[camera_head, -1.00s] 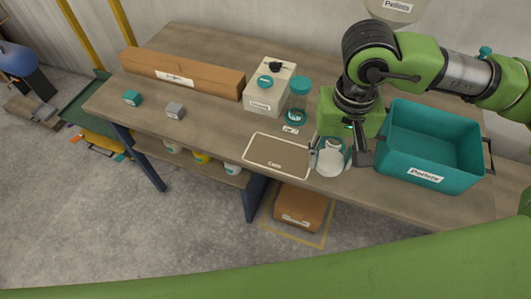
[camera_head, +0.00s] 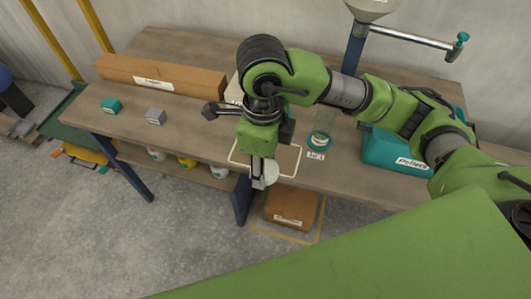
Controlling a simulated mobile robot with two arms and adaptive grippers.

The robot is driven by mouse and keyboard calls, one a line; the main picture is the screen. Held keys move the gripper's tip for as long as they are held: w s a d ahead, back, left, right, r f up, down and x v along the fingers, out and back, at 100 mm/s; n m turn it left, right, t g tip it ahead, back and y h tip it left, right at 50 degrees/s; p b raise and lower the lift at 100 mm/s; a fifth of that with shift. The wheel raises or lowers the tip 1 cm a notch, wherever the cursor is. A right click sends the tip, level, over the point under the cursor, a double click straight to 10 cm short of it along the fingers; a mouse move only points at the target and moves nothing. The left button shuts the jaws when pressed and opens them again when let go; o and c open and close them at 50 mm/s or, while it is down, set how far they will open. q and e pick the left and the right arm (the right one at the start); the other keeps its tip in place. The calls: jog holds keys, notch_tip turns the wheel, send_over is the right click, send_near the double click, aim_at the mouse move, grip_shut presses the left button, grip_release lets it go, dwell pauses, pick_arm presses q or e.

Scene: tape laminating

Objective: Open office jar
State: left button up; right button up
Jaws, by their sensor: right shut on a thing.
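A clear jar (camera_head: 323,122) with a teal ring at its base stands on the table behind a label reading "Jar 1". My right gripper (camera_head: 262,184) is left of the jar, over the front of the white-outlined mat (camera_head: 288,172). It is shut on a pale round thing (camera_head: 271,174), which looks like a cap. The gripper covers part of it, and I cannot tell whether it touches the mat. My left gripper is not in view.
A teal "Pellets" bin (camera_head: 388,152) stands to the right, partly behind my arm. A long cardboard box (camera_head: 195,79) lies at the back left. Teal (camera_head: 111,105) and grey (camera_head: 156,116) blocks sit at left. A cardboard box (camera_head: 291,206) is on the floor below.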

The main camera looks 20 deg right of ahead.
jog(key=shift+w+f, duration=0.15)
jog(key=shift+w, duration=0.15)
jog(key=w+d+f, duration=0.1)
jog(key=w+f, duration=0.1)
jog(key=w, duration=0.2)
jog(key=w+d+f+p, duration=0.1)
jog(key=w+f, duration=0.2)
jog(key=w+d+f+p, duration=0.1)
jog(key=w+d+f, duration=0.1)
jog(key=w+f, duration=0.1)
jog(key=shift+w+f, duration=0.25)
jog(key=shift+w, duration=0.6)
jog(key=shift+w+d+f, duration=0.25)
jog(key=shift+w+f, duration=0.25)
jog(key=shift+f, duration=0.25)
notch_tip(320, 180, down, 2)
jog(key=shift+f+p, duration=0.15)
jog(key=shift+p, duration=0.6)
jog(key=shift+f, duration=0.35)
jog(key=o, duration=1.2)
jog(key=shift+o, duration=0.2)
